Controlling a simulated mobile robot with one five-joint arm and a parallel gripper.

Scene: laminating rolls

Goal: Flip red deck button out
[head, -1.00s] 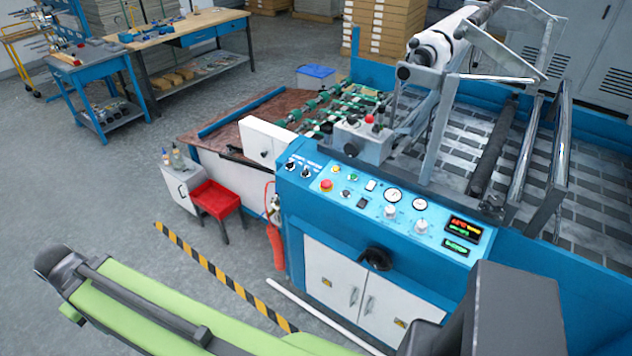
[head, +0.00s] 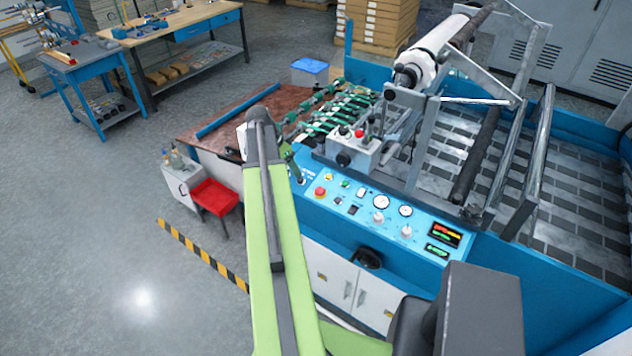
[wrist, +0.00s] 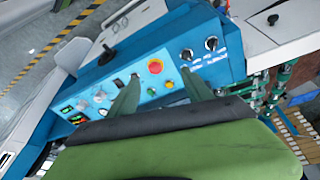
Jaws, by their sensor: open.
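In the wrist view this red button (wrist: 155,66) shows between and just beyond the two finger tips. Another red button (head: 359,133) stands on the grey box (head: 352,150) on the machine's deck, behind the panel. My gripper (wrist: 160,76) is open and empty, its green fingers pointing at the panel. I cannot tell whether a finger touches the panel. In the head view my arm hides most of the gripper.
Rollers and a metal frame (head: 440,130) rise behind the panel. A red stool (head: 214,196) stands at the left. The floor at front left is clear.

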